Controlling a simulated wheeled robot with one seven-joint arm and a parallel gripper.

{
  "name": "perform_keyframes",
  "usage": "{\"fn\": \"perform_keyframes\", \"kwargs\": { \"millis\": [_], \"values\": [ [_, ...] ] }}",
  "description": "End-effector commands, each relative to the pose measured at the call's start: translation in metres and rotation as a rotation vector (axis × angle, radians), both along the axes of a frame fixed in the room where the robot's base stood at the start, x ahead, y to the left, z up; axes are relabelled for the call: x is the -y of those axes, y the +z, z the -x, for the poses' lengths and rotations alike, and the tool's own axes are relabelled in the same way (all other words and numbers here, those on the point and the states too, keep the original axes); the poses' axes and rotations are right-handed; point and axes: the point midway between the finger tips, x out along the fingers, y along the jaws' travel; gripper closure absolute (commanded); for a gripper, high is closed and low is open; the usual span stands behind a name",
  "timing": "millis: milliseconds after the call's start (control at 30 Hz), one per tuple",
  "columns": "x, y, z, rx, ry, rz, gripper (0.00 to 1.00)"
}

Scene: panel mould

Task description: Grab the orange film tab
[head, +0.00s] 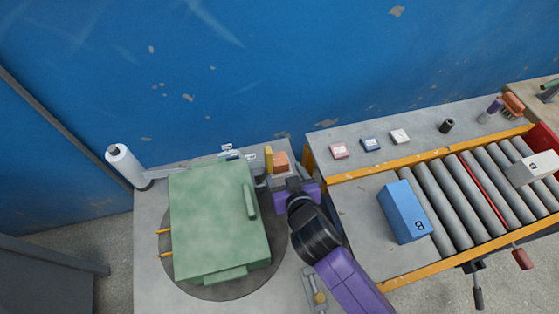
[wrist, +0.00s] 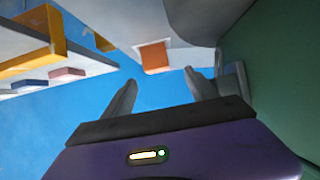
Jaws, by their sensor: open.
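A green panel mould (head: 218,220) sits on a round grey turntable (head: 240,288). Two thin orange pieces stick out at its left edge, an upper one (head: 164,231) and a lower one (head: 166,254). A small orange block (head: 281,160) is behind my gripper (head: 280,180) and also shows in the wrist view (wrist: 155,57). I cannot tell which orange piece is the film tab. In the wrist view my gripper (wrist: 160,82) is open, with nothing between its fingers. It is beside the mould's right side, apart from the orange block.
A white roll (head: 123,164) stands at the back left. A yellow upright piece (head: 268,160) is beside the orange block. To the right is a roller conveyor (head: 455,205) with a blue box (head: 404,212) and a white box (head: 534,168). The blue wall (head: 290,70) closes off the back.

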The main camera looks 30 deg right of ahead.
Motion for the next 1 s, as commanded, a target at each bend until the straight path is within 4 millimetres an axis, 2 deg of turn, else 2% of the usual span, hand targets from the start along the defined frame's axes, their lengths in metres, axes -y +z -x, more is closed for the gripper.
{"fn": "perform_keyframes", "kwargs": {
  "millis": [467,700,1000],
  "values": [
    [0.011,-0.019,-0.039,0.0,-0.004,0.0,0.33],
    [0.017,-0.034,-0.062,0.0,-0.003,-0.001,0.33],
    [0.018,-0.038,-0.066,0.0,-0.003,-0.001,0.33]
  ]
}}
